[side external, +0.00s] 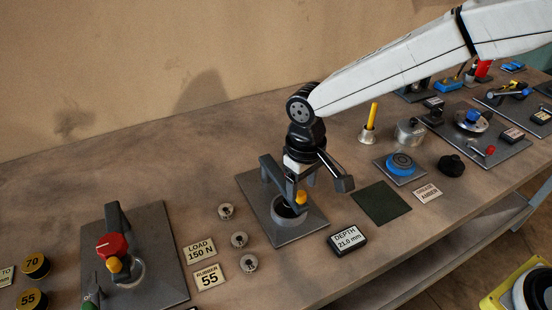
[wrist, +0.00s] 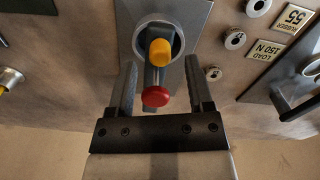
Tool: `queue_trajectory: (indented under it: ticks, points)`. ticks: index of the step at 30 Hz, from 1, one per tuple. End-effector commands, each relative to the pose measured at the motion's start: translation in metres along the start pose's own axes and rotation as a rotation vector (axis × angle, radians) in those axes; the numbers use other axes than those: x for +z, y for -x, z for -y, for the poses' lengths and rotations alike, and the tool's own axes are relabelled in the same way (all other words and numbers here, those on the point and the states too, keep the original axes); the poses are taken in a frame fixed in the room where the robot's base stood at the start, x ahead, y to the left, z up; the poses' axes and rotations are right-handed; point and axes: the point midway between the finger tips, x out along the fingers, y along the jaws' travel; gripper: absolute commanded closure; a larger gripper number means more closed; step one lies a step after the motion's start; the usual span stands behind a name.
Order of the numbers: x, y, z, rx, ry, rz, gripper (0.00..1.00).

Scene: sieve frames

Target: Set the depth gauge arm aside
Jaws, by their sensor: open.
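The depth gauge arm (wrist: 152,75) is a grey bar between my fingers in the wrist view. It carries a yellow knob (wrist: 160,50) near a metal ring (wrist: 178,42) and a red knob (wrist: 155,96) nearer my palm. My gripper (wrist: 160,82) is open, one finger on each side of the arm, with visible gaps. In the side view my gripper (side external: 308,186) points down over the grey base plate (side external: 255,196). The yellow knob (side external: 301,197) shows below it; my gripper hides much of the gauge arm there.
A depth display (side external: 347,238) reading 21.0 mm and a bare dark green square (side external: 381,202) lie to the right. Several small metal discs (side external: 239,240) lie left of the plate. A similar station (side external: 140,275) stands further left. A blue dial (side external: 401,165) is behind the square.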

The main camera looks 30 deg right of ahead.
Motion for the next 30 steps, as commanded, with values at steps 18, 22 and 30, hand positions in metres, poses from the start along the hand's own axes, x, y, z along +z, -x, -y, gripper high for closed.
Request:
queue_trajectory:
  ticks: [18,22,30]
  points:
    - [0.000,-0.022,0.000,0.000,0.000,0.000,0.46]
    - [0.000,-0.022,0.000,0.000,0.000,-0.001,0.88]
    - [0.000,-0.022,0.000,0.000,0.000,-0.001,1.00]
